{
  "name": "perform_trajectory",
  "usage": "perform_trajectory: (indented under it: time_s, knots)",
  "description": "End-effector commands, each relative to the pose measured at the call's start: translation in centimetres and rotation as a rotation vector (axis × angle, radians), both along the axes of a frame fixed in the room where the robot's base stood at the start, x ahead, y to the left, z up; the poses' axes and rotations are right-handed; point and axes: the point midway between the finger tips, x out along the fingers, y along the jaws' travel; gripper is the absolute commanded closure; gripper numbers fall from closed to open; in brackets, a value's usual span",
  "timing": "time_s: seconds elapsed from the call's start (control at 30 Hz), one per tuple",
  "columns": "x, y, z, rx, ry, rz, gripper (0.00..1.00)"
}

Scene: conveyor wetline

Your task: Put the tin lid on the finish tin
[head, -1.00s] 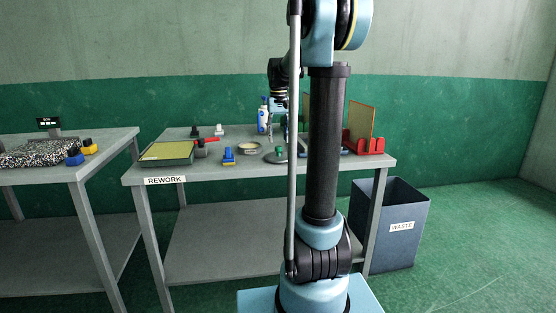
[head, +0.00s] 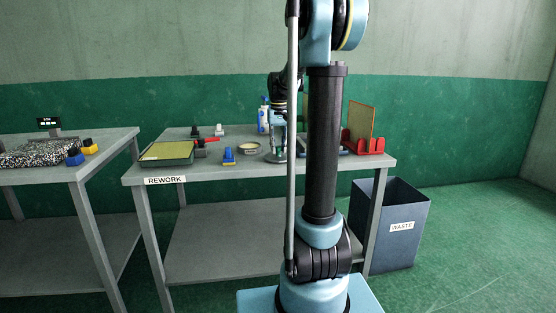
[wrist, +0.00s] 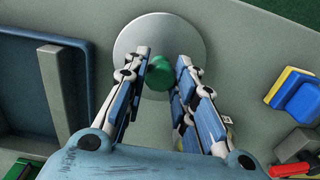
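The tin lid (wrist: 158,32) is a flat grey disc with a green knob (wrist: 158,73); it lies on the rework table. In the head view the lid (head: 272,158) is mostly hidden by my gripper (head: 279,152). In the wrist view my gripper (wrist: 163,68) reaches over the lid, its two fingers apart on either side of the knob. The left finger overlaps the knob's edge; a small gap shows at the right finger. The finish tin (head: 250,151) is round and shallow, with a pale inside, just left of the lid. I do not make it out in the wrist view.
The rework table (head: 205,178) also holds a green tray (head: 166,153), a blue and yellow block (head: 229,157), a spray bottle (head: 263,115) and a red rack (head: 366,146). A waste bin (head: 390,225) stands at the right. The table's front edge near the lid is clear.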

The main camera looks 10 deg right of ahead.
Motion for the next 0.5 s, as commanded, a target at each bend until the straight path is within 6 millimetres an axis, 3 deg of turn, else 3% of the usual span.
perform_trajectory:
  time_s: [0.5]
  knots:
    - [0.00, 0.00, 0.51, 0.000, 0.000, 0.000, 0.95]
